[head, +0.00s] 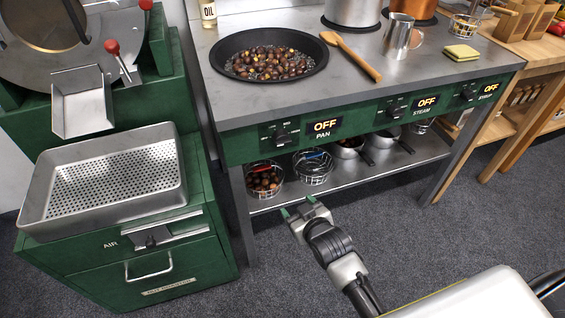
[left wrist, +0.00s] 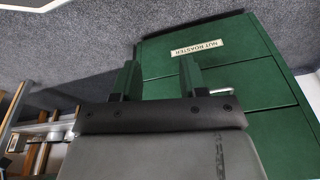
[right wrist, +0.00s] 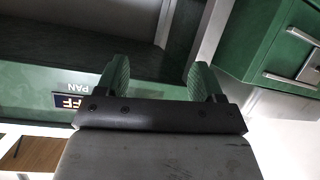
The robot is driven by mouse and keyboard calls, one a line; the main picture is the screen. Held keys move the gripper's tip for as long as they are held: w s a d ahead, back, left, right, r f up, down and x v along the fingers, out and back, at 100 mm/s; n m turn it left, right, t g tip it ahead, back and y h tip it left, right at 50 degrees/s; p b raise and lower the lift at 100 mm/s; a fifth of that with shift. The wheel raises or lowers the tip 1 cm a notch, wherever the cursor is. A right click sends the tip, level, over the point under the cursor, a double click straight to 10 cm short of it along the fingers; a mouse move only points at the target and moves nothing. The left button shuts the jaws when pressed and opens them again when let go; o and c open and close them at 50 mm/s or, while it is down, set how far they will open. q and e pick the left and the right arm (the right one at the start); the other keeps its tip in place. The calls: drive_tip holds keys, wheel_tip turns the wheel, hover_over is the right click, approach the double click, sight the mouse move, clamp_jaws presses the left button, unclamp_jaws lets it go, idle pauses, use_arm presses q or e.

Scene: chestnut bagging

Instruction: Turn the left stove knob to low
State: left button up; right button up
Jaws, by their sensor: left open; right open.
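The left stove knob (head: 284,134) is black and sits on the green front panel, beside a lit display (head: 325,126) reading OFF above the word PAN. My right gripper (head: 298,206) is open and empty, in front of and below the panel, apart from the knob. In the right wrist view, the open fingers (right wrist: 157,82) show near the panel (right wrist: 30,80) and part of the PAN display (right wrist: 70,101); I cannot make out the knob there. My left gripper (left wrist: 160,80) is open and empty, facing the green nut roaster cabinet (left wrist: 210,65). It does not show in the head view.
A black pan (head: 268,72) of chestnuts and a wooden spoon (head: 350,55) lie on the stove top. A perforated tray (head: 170,212) sits on the cabinet at left. Wire baskets stand on the shelf (head: 325,186) below. The floor (head: 440,235) is clear at right.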

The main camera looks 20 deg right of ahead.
sight(285, 143)
wheel_tip(285, 143, up, 14)
drive_tip(key=t+b, duration=0.4)
drive_tip(key=t, duration=0.1)
drive_tip(key=w+b, duration=0.1)
drive_tip(key=w, duration=0.3)
drive_tip(key=shift+w, duration=0.35)
drive_tip(key=w, duration=0.4)
drive_tip(key=w+b, duration=0.1)
drive_tip(key=shift+w+a, duration=0.3)
drive_tip(key=shift+w, duration=0.1)
use_arm(q)
drive_tip(key=v, duration=0.9)
drive_tip(key=shift+w+r+t, duration=0.3)
drive_tip(key=shift+r+t, duration=0.05)
drive_tip(key=shift+t, duration=0.05)
use_arm(e)
drive_tip(key=shift+c, duration=0.2)
